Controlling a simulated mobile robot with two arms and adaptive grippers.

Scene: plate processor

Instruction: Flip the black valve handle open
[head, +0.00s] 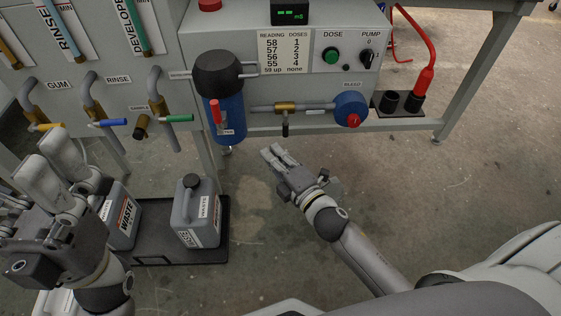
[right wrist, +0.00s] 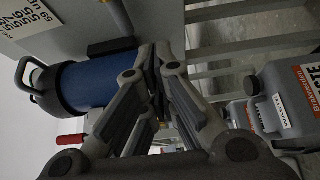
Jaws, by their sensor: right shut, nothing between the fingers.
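The black valve handle (head: 285,130) hangs down from a brass valve (head: 285,106) on a grey horizontal pipe, between the blue filter and the round blue bleed part. My right gripper (head: 273,152) is shut and empty, its fingertips a little below the handle in the head view. I cannot tell whether they touch it. In the right wrist view its closed fingers (right wrist: 158,58) fill the middle, and I cannot make out the handle there. My left gripper (head: 48,162) is at the lower left, away from the valve; whether it is open or shut is unclear.
The blue filter (head: 228,112) with black cap and red lever (head: 215,112) stands left of the valve; it also shows in the right wrist view (right wrist: 92,84). The bleed part (head: 350,107) is to the right. Grey waste jugs (head: 200,212) stand on a black tray (head: 165,250) below.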

